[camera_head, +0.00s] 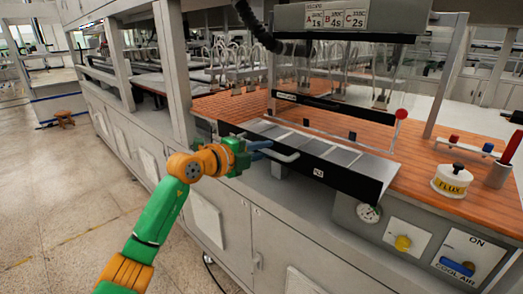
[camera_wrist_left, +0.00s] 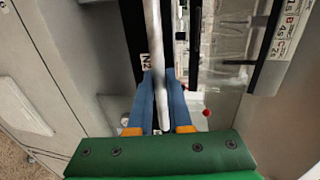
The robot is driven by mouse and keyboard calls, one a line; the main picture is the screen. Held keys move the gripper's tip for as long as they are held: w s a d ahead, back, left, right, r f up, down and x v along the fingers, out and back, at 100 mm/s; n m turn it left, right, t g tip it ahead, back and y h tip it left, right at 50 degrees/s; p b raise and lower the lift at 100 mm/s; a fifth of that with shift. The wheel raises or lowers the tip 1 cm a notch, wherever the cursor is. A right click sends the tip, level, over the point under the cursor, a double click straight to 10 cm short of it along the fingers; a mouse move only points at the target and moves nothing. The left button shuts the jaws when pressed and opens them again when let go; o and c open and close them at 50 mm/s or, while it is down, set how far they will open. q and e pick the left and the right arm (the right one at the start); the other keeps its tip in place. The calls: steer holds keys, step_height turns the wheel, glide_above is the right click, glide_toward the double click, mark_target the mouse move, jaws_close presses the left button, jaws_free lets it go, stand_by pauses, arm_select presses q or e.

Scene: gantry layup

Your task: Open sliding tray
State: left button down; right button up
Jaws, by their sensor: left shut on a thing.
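The sliding tray has a black front (camera_head: 345,179) with an N2 label and a row of silver-grey plates on top. It lies along the front edge of the wooden worktop. A pale grey bar handle (camera_head: 286,156) stands out from its front near the left end. My left gripper (camera_head: 262,150), with blue fingers, is shut on this handle. In the left wrist view, the handle (camera_wrist_left: 153,32) runs between the two fingers (camera_wrist_left: 162,85), beside the black tray front (camera_wrist_left: 133,35). The fingers partly hide the handle. My right gripper is not in view.
A clear panel with a red knob (camera_head: 402,114) rises behind the tray. A gauge (camera_head: 369,212) and knobs sit below.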

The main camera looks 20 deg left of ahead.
arm_select(q)
steer(key=shift+f, duration=0.2)
steer(key=c, duration=0.8)
jaws_free()
steer(key=shift+c, duration=0.2)
steer(key=shift+s+r, duration=0.1)
steer(key=b+v, duration=0.3)
steer(key=v, duration=0.4)
